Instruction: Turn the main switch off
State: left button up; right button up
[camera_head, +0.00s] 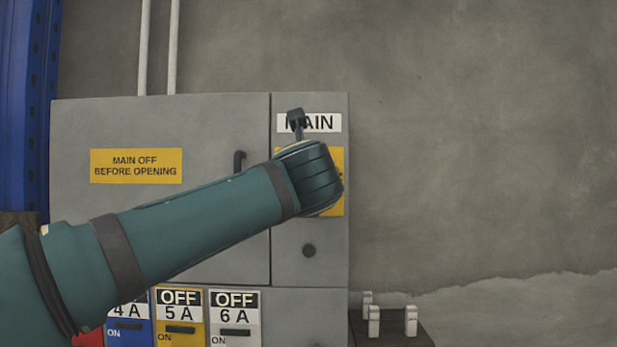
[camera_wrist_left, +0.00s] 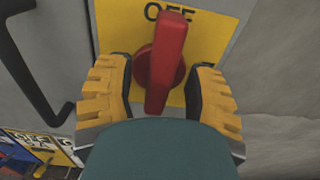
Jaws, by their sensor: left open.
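The main switch's red handle (camera_wrist_left: 168,62) shows in the left wrist view on its yellow plate (camera_wrist_left: 220,35). The handle stands nearly upright in that picture, its upper end over the OFF lettering. My left gripper (camera_wrist_left: 161,68) is open, with one yellow ribbed finger on each side of the handle and a gap visible on both sides. In the head view, my left arm and wrist cover the switch and the fingers; only edges of the yellow plate (camera_head: 339,170) show beside the wrist, below the MAIN label (camera_head: 325,123). My right gripper is not in view.
Labelled breakers (camera_head: 235,318) line the bottom. A small stand (camera_head: 390,333) with white pieces is at lower right.

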pick_arm(q)
jog(key=s, duration=1.1)
jog(key=shift+s, duration=0.2)
